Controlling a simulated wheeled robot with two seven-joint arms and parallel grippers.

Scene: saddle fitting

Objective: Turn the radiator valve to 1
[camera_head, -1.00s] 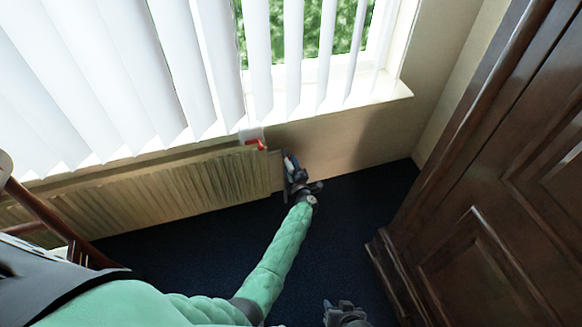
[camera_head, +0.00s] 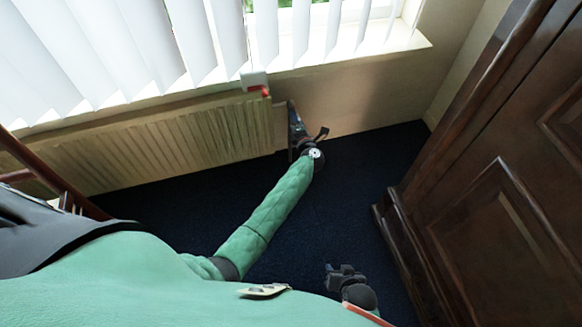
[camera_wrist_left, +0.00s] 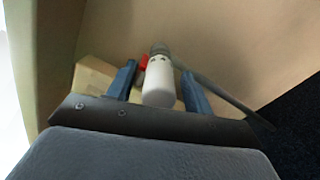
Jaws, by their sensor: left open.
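The radiator valve (camera_wrist_left: 158,82) is a white upright knob with a grey end, seen in the left wrist view. It stands between the two blue fingers of my left gripper (camera_wrist_left: 159,75), which is open with a gap showing on each side of the knob. Any number on the knob is too small to read. My right gripper (camera_head: 344,275) hangs low over the floor, away from the radiator; its jaws are unclear.
A white box with a red part (camera_head: 256,82) sits at the radiator's upper right corner. White blinds (camera_head: 205,40) hang above the sill. A dark wooden cabinet (camera_head: 490,200) stands at the right. Chair legs (camera_head: 40,165) show at the left. Dark carpet (camera_head: 350,190) between is clear.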

